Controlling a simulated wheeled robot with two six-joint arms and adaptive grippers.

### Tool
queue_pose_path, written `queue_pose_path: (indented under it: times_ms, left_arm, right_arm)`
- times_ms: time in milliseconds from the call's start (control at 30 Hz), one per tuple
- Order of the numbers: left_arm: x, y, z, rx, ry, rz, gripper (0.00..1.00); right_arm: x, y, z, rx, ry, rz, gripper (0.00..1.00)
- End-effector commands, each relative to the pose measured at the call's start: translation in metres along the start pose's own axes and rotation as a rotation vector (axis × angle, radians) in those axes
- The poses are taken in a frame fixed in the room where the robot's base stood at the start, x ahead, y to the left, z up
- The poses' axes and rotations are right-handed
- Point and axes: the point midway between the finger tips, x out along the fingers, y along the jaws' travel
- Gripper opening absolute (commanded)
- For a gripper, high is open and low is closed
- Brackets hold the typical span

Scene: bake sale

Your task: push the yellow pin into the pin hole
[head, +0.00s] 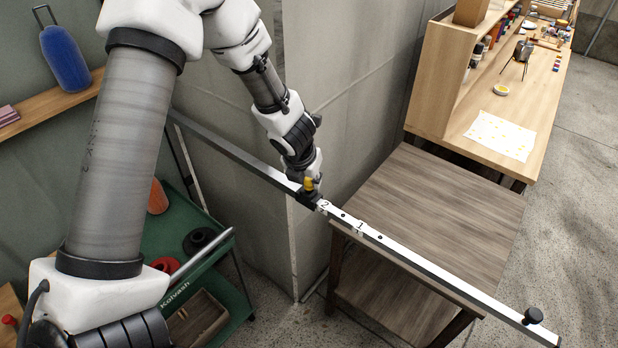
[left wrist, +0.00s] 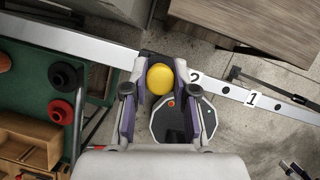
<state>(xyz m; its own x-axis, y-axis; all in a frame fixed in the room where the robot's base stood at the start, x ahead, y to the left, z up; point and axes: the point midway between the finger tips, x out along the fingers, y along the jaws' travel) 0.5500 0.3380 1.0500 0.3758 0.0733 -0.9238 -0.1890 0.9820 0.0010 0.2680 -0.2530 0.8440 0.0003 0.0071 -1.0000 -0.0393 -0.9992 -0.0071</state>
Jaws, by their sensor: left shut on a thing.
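The yellow pin (head: 309,184) has a round yellow head, which also shows large in the left wrist view (left wrist: 162,76). It stands at a black block (left wrist: 148,55) on the long white rail (head: 410,258), just left of label 2. My left gripper (head: 307,180) comes down over the rail, shut with its fingers on both sides of the yellow pin. The pin's shaft and any hole beneath it are hidden. Dark holes show in the rail near label 2 (head: 324,205) and label 1 (head: 360,226). My right gripper is not in view.
The rail crosses in front of a wooden table (head: 430,205) with a clear top. A black knob (head: 533,315) stands near the rail's right end. A grey partition (head: 335,90) rises behind my gripper. A green cart (head: 232,300) with a wooden box stands at lower left.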

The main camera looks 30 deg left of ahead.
Motion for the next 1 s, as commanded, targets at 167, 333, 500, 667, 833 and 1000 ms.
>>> queue_pose_path:
  times_ms: [167, 333, 500, 667, 833, 1000]
  left_arm:
    - [0.000, 0.000, 0.000, 0.000, 0.000, 0.000, 0.00]
    - [0.000, 0.000, 0.000, 0.000, 0.000, 0.000, 0.51]
    - [0.000, 0.000, 0.000, 0.000, 0.000, 0.000, 0.56]
    - [-0.001, 0.000, 0.000, 0.000, 0.000, 0.000, 0.56]
    - [-0.019, 0.000, 0.002, -0.003, -0.004, 0.000, 0.56]
    - [-0.058, 0.000, 0.002, -0.003, -0.005, -0.001, 0.56]
  right_arm:
    - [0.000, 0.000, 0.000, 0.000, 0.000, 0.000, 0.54]
    - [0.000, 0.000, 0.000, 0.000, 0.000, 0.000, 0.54]
    - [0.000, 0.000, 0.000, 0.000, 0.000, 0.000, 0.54]
    - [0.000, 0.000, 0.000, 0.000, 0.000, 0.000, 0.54]
    - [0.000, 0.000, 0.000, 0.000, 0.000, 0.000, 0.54]
    - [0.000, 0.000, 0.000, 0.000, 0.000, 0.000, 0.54]
